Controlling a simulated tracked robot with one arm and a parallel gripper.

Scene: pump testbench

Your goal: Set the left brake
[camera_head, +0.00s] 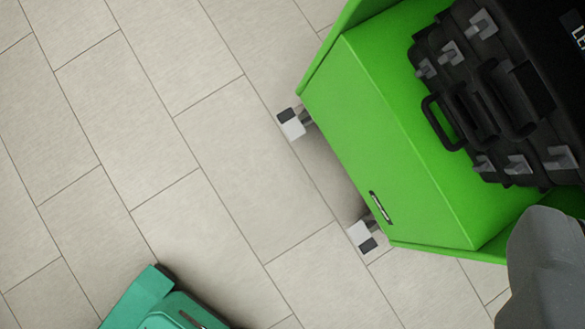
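A bright green cart (385,130) fills the upper right of the view, seen from above at a slant. Two caster pedals stick out from under its front panel. The left brake (291,124) is a small light grey and black pedal at the upper left of the cart. A similar right pedal (362,236) is lower, near the front panel's slot handle. I cannot tell whether either pedal is pressed down. A grey rounded part of mine (547,268) is at the lower right, well away from the left brake. My fingertips cannot be made out.
Black cases (490,100) with grey latches and handles lie in the cart. A teal object (150,302) is cut off by the bottom edge at the lower left; I cannot tell what it is. The tiled floor (130,130) left of the cart is clear.

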